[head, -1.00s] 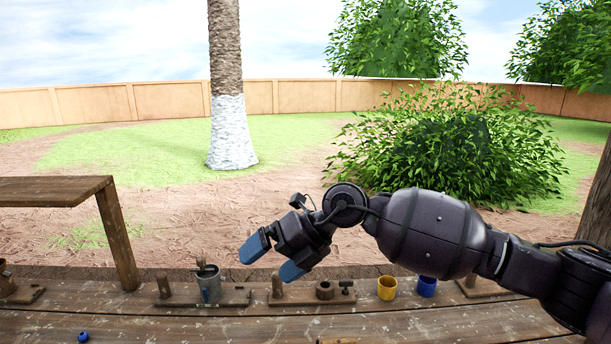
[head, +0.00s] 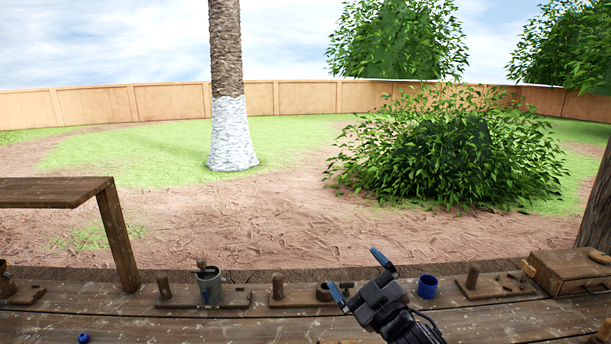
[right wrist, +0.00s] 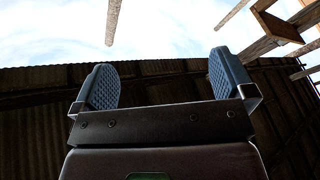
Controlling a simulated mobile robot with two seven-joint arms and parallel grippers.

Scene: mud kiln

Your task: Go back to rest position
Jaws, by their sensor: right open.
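My right gripper (head: 357,277) is at the bottom of the head view, right of the middle, over the wooden bench. Its two blue-padded fingers are spread apart with nothing between them. The right wrist view shows the same open fingers (right wrist: 165,88) against sky and a dark corrugated roof, with nothing held. My left gripper does not show in the head view.
The wooden bench (head: 240,325) runs along the bottom. On it are a grey metal cup (head: 209,287), a blue cup (head: 428,286), a wooden box (head: 570,270) at right and a small blue item (head: 83,337). A raised wooden shelf (head: 50,192) stands at left.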

